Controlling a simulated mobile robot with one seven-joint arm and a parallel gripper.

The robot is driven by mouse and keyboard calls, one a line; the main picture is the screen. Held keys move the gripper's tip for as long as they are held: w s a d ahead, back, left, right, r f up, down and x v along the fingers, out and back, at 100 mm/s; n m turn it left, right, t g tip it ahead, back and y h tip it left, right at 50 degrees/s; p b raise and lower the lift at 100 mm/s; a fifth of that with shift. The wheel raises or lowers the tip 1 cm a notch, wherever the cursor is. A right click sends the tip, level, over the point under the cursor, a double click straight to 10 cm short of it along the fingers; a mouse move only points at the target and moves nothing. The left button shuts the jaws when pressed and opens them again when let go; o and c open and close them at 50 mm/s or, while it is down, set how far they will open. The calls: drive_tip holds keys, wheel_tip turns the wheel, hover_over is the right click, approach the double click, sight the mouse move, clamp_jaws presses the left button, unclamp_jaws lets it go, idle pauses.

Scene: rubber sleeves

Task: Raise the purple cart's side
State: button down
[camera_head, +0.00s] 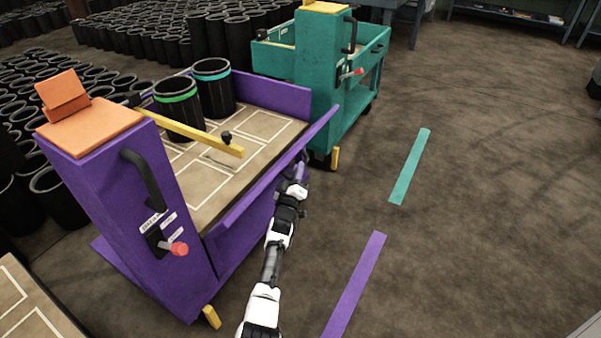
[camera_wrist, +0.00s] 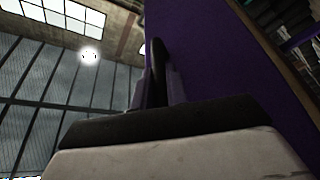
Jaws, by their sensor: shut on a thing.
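The purple cart (camera_head: 178,235) stands at the left of the head view, with an orange-topped end post. Its long side (camera_head: 262,185) facing the floor lane is a purple panel whose top edge runs along the tan deck (camera_head: 205,185), leaning somewhat outward. My gripper (camera_head: 296,180) is at the outer face of this side, near its far end, and is shut on part of it. The wrist view looks upward along the purple side (camera_wrist: 215,60), with a dark upright piece (camera_wrist: 158,72) beside it at the jaws. The exact grip is hidden.
Two black sleeves, one with a green band (camera_head: 178,105) and one with a teal band (camera_head: 213,90), stand on the deck. A yellow bar (camera_head: 195,132) crosses above it. A teal cart (camera_head: 320,75) stands close behind. Open floor (camera_head: 470,220) lies to the right.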

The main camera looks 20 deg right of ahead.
drive_tip(key=w+a+r+n+y+p, duration=0.1)
drive_tip(key=n, duration=0.1)
drive_tip(key=w+a+r+n+p, duration=0.1)
drive_tip(key=r+n, duration=0.1)
drive_tip(key=w+a+r+n+y+p, duration=0.1)
drive_tip(key=w+r+n, duration=0.1)
drive_tip(key=shift+y, duration=0.3)
drive_tip(key=shift+w+a+r+n+y, duration=0.3)
drive_tip(key=shift+w+a+n, duration=0.1)
drive_tip(key=shift+n, duration=0.1)
drive_tip(key=shift+w+a+r, duration=0.3)
drive_tip(key=shift+w+a, duration=0.1)
drive_tip(key=shift+w, duration=0.1)
drive_tip(key=c, duration=1.4)
unclamp_jaws()
drive_tip(key=shift+w, duration=0.1)
drive_tip(key=shift+f, duration=0.1)
